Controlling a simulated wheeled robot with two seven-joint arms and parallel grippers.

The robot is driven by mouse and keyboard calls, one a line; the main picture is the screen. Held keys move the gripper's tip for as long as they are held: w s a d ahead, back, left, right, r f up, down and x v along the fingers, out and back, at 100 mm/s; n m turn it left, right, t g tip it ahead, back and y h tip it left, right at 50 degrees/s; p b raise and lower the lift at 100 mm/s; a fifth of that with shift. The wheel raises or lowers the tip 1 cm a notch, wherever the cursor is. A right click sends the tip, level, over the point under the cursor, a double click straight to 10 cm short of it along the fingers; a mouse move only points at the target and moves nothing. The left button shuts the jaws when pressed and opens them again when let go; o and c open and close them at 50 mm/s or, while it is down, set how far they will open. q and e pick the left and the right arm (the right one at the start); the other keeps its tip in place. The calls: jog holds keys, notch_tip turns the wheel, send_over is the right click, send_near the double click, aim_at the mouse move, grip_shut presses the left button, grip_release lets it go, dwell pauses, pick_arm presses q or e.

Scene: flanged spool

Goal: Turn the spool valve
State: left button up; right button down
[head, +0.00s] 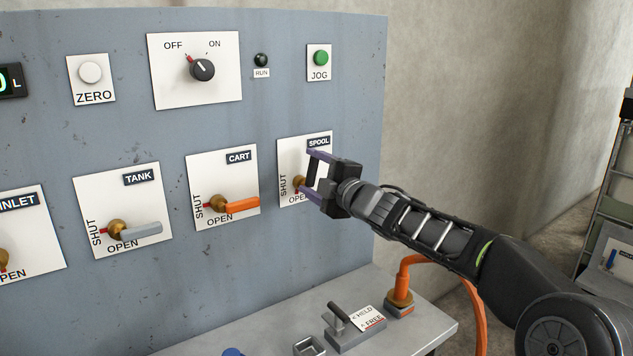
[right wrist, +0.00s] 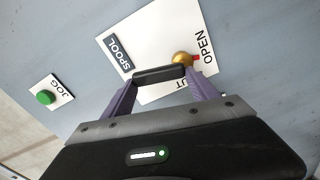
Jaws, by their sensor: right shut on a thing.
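The spool valve sits on a white plate (head: 287,152) marked SPOOL, SHUT and OPEN on the grey panel. My right gripper (head: 308,174) reaches it from the right, its purple fingers around the valve's handle. In the right wrist view the black handle (right wrist: 160,75) spans between the two fingers of the gripper (right wrist: 162,88), which is shut on it. The brass hub (right wrist: 182,59) shows behind the handle. The handle lies toward the SPOOL label, and a red mark (right wrist: 195,58) on the hub's other side is by OPEN. My left gripper is not in view.
The CART valve's orange handle (head: 242,205) and the TANK valve's grey handle (head: 142,230) are to the left. A green JOG button (head: 321,58) is above. Below, a ledge (head: 420,325) bears a black lever (head: 345,316) marked HELD and FREE and an orange hose (head: 403,272).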

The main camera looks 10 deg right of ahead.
jog(key=shift+s+a+f+n+b, duration=0.1)
jog(key=shift+a+n+b, duration=0.2)
jog(key=shift+n, duration=0.4)
jog(key=shift+s+a+f+n+b, duration=0.15)
jog(key=shift+n+b, duration=0.25)
jog(key=shift+n, duration=0.3)
jog(key=shift+r, duration=0.1)
jog(key=shift+c, duration=1.1)
grip_release()
jog(key=b+v, duration=0.1)
jog(key=v, duration=0.6)
jog(key=shift+s, duration=0.3)
